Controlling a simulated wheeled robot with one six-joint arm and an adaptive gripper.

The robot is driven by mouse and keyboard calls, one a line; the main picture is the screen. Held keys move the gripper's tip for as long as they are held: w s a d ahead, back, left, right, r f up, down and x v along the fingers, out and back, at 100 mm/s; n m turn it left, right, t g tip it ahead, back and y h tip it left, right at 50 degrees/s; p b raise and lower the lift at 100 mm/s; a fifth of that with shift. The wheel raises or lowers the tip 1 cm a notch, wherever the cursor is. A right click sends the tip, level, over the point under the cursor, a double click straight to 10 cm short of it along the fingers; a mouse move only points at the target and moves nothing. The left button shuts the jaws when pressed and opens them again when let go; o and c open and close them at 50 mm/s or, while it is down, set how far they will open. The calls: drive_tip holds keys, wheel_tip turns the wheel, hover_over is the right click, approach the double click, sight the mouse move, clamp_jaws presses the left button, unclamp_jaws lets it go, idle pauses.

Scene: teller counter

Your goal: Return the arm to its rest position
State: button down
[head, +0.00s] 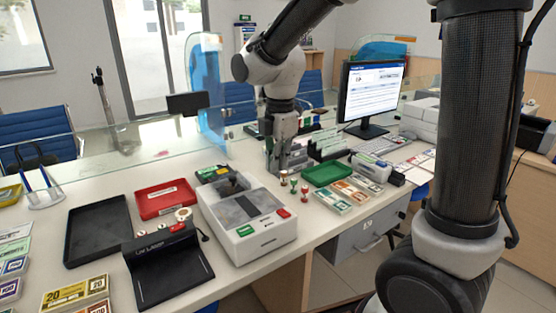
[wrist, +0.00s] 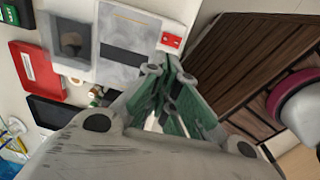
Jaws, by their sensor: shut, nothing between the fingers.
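My arm reaches in from the top of the head view and bends down at a grey joint. My gripper (head: 279,172) points down over the counter (head: 330,222), just behind the white counting machine (head: 248,218). In the wrist view my gripper (wrist: 168,68) shows grey linkages and green finger pads close together, with nothing held between them. The white machine, with a red button panel, also shows in the wrist view (wrist: 125,35) beyond the fingers. The exact gap between the fingertips and the counter cannot be told.
A red tray (head: 166,198), black tray (head: 98,230) and black pad device (head: 165,270) lie left of the machine. Small stamps (head: 294,186), a green tray (head: 327,174) and a monitor (head: 372,92) stand right. A glass screen (head: 130,150) runs along the back.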

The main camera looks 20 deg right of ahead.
drive_tip(key=shift+r, duration=0.4)
drive_tip(key=s+d+r+m+t, duration=0.1)
drive_tip(key=s+d+r+m, duration=0.2)
drive_tip(key=s+d+m, duration=0.6)
drive_tip(key=s+d+r+m+t, duration=0.2)
drive_tip(key=s+d+r+m, duration=0.1)
drive_tip(key=s+d+m, duration=0.6)
drive_tip(key=s+m, duration=0.1)
drive_tip(key=m, duration=0.2)
drive_tip(key=shift+s+r+m+t, duration=0.15)
drive_tip(key=shift+r+m+t, duration=0.15)
drive_tip(key=c, duration=2.2)
unclamp_jaws()
